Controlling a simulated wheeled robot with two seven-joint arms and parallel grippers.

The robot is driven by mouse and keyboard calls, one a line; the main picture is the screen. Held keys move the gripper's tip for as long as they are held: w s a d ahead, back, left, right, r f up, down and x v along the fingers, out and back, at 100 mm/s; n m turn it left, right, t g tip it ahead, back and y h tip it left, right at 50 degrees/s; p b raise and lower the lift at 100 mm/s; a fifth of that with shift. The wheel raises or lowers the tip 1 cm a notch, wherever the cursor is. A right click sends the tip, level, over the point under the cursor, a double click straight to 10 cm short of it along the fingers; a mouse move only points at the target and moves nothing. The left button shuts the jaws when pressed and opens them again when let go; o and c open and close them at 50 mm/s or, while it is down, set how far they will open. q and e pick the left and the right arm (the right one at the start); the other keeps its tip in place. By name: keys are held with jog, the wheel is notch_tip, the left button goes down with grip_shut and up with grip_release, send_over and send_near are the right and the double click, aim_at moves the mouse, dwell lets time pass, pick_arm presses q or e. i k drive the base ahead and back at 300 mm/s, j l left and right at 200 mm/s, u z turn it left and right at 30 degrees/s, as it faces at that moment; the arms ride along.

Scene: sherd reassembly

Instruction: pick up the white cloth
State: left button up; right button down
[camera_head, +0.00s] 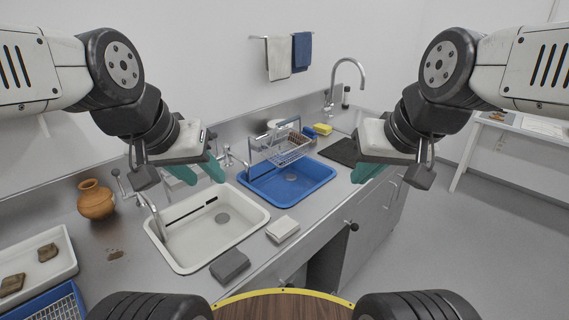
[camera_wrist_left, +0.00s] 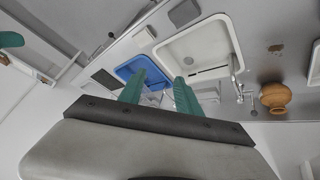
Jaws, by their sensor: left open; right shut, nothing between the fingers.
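A folded white cloth (camera_head: 282,229) lies flat on the steel counter near its front edge, right of the white sink. It also shows in the left wrist view (camera_wrist_left: 145,37). My left gripper (camera_head: 202,172) is open and empty, raised above the counter over the back of the white sink; its teal fingers stand apart in the left wrist view (camera_wrist_left: 160,92). My right gripper (camera_head: 371,170) is shut and empty, raised to the right of the blue sink. Both grippers are well clear of the cloth. A white towel (camera_head: 278,59) also hangs on the wall rail.
A dark grey folded cloth or block (camera_head: 230,265) lies left of the white cloth. The white sink (camera_head: 256,220) and blue sink (camera_head: 262,193) have taps and a wire rack (camera_head: 284,150). A clay pot (camera_head: 96,201) and a sherd tray (camera_head: 66,262) stand left.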

aim_at(280, 230)
jog(key=k+j+z, duration=0.15)
jog(key=z, duration=0.25)
jog(key=k+j+z, duration=0.2)
jog(key=z, duration=0.25)
